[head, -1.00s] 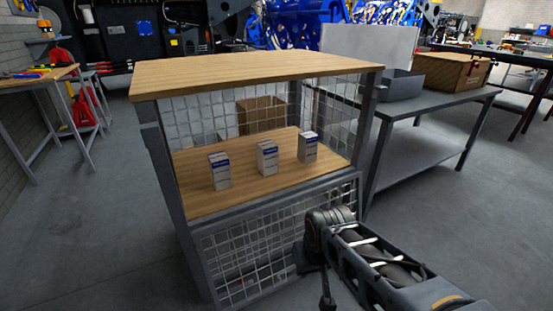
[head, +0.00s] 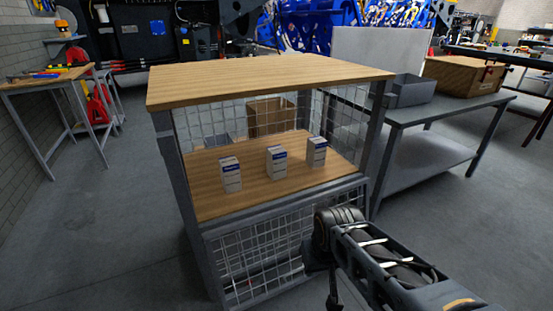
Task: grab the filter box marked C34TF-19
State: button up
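Three small white and blue filter boxes stand upright in a row on the wooden shelf (head: 212,203) of a wire-mesh cabinet. They are the left box (head: 231,175), the middle box (head: 276,163) and the right box (head: 317,152). Their print is too small to read, so I cannot tell which is marked C34TF-19. My arm reaches in from the lower right, in front of the cabinet's right side. The fingertips of my gripper cannot be made out in this view. The arm is apart from the boxes.
The cabinet has a wooden top (head: 270,78) above the shelf, mesh sides and an open front. A cardboard box (head: 270,117) shows behind the shelf. A grey table (head: 445,108) stands to the right with a grey bin (head: 409,90) and a carton (head: 462,75). Floor is clear at left.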

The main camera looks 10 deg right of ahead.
aim_at(275, 154)
jog(key=k, duration=0.6)
jog(key=u, duration=0.55)
jog(key=i, duration=1.15)
jog(key=z, duration=0.4)
